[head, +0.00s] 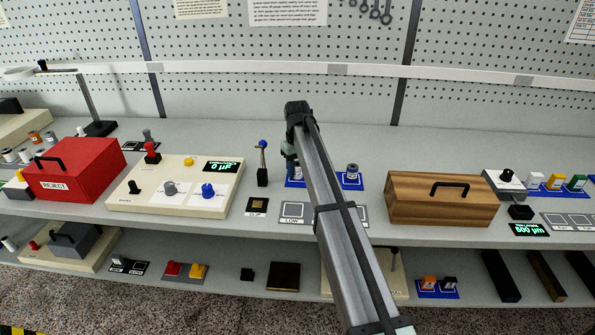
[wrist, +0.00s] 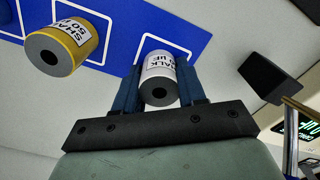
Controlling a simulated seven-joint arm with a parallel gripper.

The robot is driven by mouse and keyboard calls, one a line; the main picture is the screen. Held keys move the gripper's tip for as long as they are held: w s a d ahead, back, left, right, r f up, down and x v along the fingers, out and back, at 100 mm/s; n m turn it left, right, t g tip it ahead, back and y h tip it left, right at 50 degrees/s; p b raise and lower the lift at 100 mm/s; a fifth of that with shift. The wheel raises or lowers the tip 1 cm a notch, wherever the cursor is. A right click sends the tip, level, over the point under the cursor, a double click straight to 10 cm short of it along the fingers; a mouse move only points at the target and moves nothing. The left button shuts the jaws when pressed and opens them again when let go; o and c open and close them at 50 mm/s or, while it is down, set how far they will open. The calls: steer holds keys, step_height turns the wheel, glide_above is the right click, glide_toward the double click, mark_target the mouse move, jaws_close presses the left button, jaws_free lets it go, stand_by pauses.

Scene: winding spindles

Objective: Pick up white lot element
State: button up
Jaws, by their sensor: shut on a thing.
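The white lot element (wrist: 159,80) is a small cylinder with a printed white label and a grey end with a dark hole. In the wrist view it sits between the two blue fingers of my gripper (wrist: 160,88), which is shut on it. Behind it is a white-outlined square on the blue mat (wrist: 200,45). I cannot tell whether the element touches the mat. A yellow lot element (wrist: 70,46) is on the left, apart from the fingers. In the head view my arm hides most of my gripper and the held element.
Near my gripper are a dark cylinder (head: 352,171) on a blue mat, a blue-topped post (head: 262,160) and a LOW tray (head: 295,211). A wooden box (head: 440,203) stands right. The meter panel (head: 130,200) and red REJECT box (head: 80,168) stand left.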

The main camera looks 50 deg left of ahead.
steer(key=shift+c, duration=0.8)
steer(key=shift+r, duration=0.1)
